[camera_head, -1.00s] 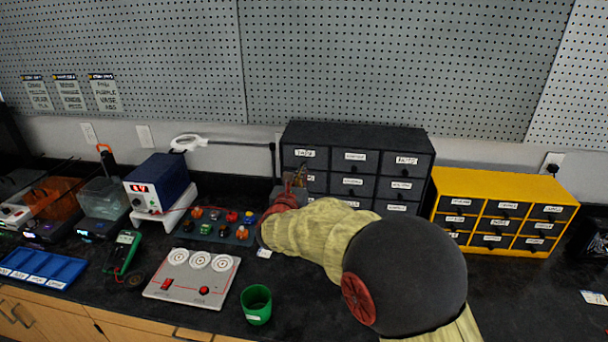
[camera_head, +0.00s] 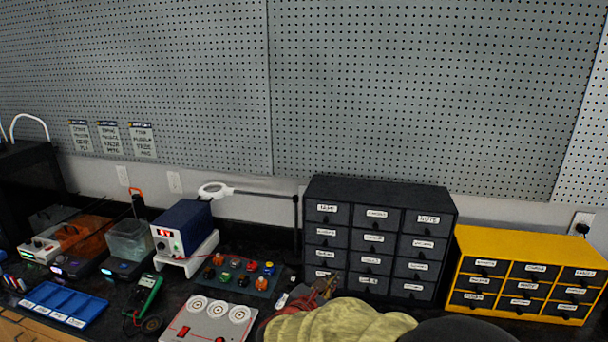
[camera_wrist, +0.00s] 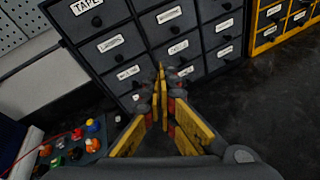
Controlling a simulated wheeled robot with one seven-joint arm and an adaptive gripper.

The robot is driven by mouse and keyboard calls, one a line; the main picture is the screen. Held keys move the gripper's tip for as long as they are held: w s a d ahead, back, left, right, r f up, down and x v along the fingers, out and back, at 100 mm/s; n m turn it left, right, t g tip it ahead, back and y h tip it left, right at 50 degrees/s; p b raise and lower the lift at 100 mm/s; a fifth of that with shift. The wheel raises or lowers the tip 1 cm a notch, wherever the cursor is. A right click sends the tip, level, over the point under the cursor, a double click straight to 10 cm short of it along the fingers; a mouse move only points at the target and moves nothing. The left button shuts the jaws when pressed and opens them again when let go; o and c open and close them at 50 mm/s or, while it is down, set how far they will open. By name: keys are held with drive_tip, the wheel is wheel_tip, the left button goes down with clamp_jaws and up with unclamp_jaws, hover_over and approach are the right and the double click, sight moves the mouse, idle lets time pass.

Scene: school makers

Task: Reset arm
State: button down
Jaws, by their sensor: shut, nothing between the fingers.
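My gripper (camera_head: 326,285) is shut and empty, low in front of the black drawer cabinet (camera_head: 377,192) in the head view. In the wrist view its yellow fingers (camera_wrist: 160,78) come together at the tips, before the cabinet's lower drawers (camera_wrist: 185,52). I cannot tell whether the tips touch the cabinet. My arm (camera_head: 340,322), in a pale yellow sleeve, enters from the bottom edge and hides part of the bench.
A yellow drawer cabinet (camera_head: 530,243) stands right of the black one. Dark bench right of the gripper is clear.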

drive_tip(key=s+d+f+m+g, duration=0.1)
drive_tip(key=s+d+m+g, duration=0.3)
drive_tip(key=s, duration=0.3)
drive_tip(key=s+d+f+m+g+y, duration=0.1)
drive_tip(key=s+d+f+m+g, duration=0.15)
drive_tip(key=s+m, duration=0.45)
drive_tip(key=s+d+m+g, duration=0.3)
drive_tip(key=s+d+m, duration=0.1)
drive_tip(key=s, duration=0.4)
drive_tip(key=s+a+r+m+y, duration=0.25)
drive_tip(key=s+m+y, duration=0.35)
drive_tip(key=s+m, duration=0.4)
drive_tip(key=s+d+r+m+t, duration=0.1)
drive_tip(key=s+d+r+t, duration=0.1)
drive_tip(key=r, duration=0.4)
drive_tip(key=shift+s+d+r+m, duration=0.4)
drive_tip(key=shift+s+d, duration=0.15)
drive_tip(key=shift+s, duration=0.15)
